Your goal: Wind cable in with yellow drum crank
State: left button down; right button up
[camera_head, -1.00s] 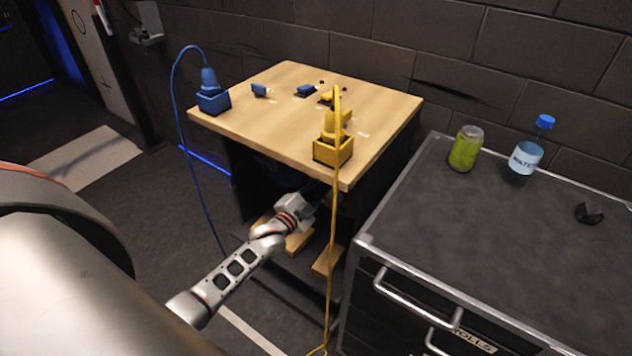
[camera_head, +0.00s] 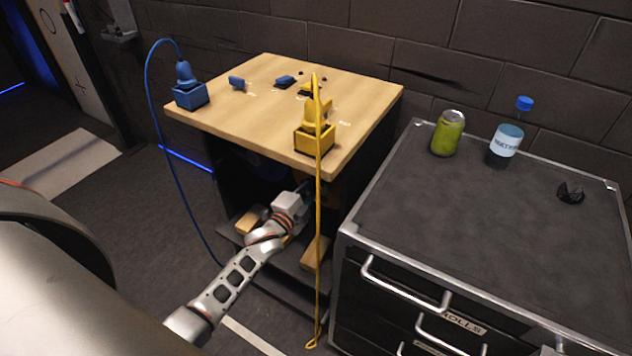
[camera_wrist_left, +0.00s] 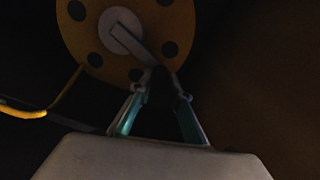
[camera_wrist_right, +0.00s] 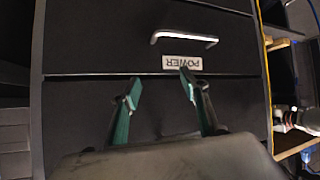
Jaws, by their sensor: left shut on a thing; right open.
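The yellow drum (camera_wrist_left: 88,35), a disc with round holes, fills the top of the left wrist view. A grey crank arm (camera_wrist_left: 127,37) runs from its hub down to the right. My left gripper (camera_wrist_left: 160,78) is shut on the crank's end; the grip itself is dark and partly hidden. In the head view my left gripper (camera_head: 297,202) reaches into the dark space under the wooden table. The yellow cable (camera_head: 318,230) hangs from a yellow plug in a yellow box (camera_head: 314,138) down toward the floor. My right gripper (camera_wrist_right: 160,85) is open and empty before a drawer front.
A blue cable (camera_head: 168,150) hangs from a plug in a blue box (camera_head: 190,96). The wooden table (camera_head: 245,125) also bears small blue and yellow parts. The dark drawer cabinet (camera_head: 450,215) at right carries a green can (camera_head: 448,134), a water bottle (camera_head: 506,140) and a black lump (camera_head: 570,192).

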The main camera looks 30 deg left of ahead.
pick_arm(q)
jog(key=shift+d+f, duration=0.1)
jog(key=shift+d, duration=0.15)
jog(key=c, duration=1.9)
grip_release()
jog(key=shift+a, duration=0.1)
jog(key=shift+s, duration=0.1)
jog(key=s, duration=1.1)
jog(key=shift+s+a, duration=0.4)
jog(key=shift+a, duration=0.05)
